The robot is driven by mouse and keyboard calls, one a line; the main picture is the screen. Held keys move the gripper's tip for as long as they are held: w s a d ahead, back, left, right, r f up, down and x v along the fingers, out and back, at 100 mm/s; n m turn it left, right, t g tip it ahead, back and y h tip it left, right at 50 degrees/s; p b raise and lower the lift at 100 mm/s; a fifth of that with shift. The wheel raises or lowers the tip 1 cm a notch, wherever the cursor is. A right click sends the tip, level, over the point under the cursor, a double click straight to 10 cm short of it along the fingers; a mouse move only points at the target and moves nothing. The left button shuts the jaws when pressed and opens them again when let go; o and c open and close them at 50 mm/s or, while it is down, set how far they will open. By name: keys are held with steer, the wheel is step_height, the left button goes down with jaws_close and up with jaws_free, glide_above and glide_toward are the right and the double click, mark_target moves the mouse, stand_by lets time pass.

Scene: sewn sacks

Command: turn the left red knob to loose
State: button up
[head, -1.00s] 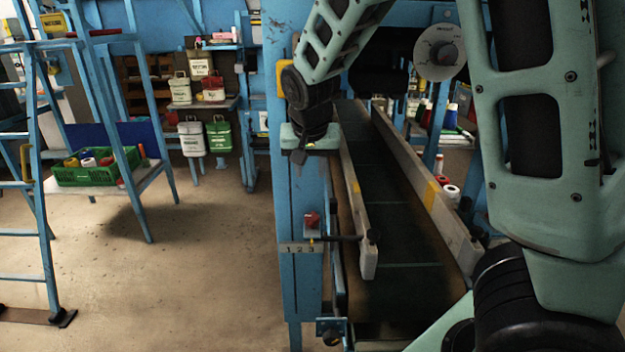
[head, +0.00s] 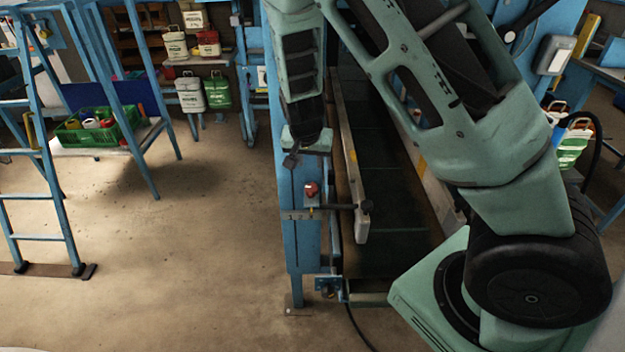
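A small red knob (head: 311,189) sits on the front of the blue post (head: 302,239) at the left side of the conveyor. The plate below it carried the marks 1 2 3 in the earlier view; they are hard to read now. My gripper (head: 291,159) points down just above and slightly left of the red knob, apart from it in the picture. Its fingers are small and dark, and I cannot tell whether they are open. No second red knob shows clearly.
A conveyor belt (head: 385,160) runs back right of the post, with a pale side rail (head: 350,170) and a dark clamp knob (head: 367,207). A green crate (head: 98,131) stands on a table at left, near a blue ladder (head: 48,196). The floor between is clear.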

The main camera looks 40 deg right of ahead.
mark_target(313, 182)
steer(key=p+x, duration=0.1)
steer(key=x, duration=1)
steer(key=shift+w+d+f, duration=0.1)
steer(key=shift+f, duration=0.05)
jaws_close()
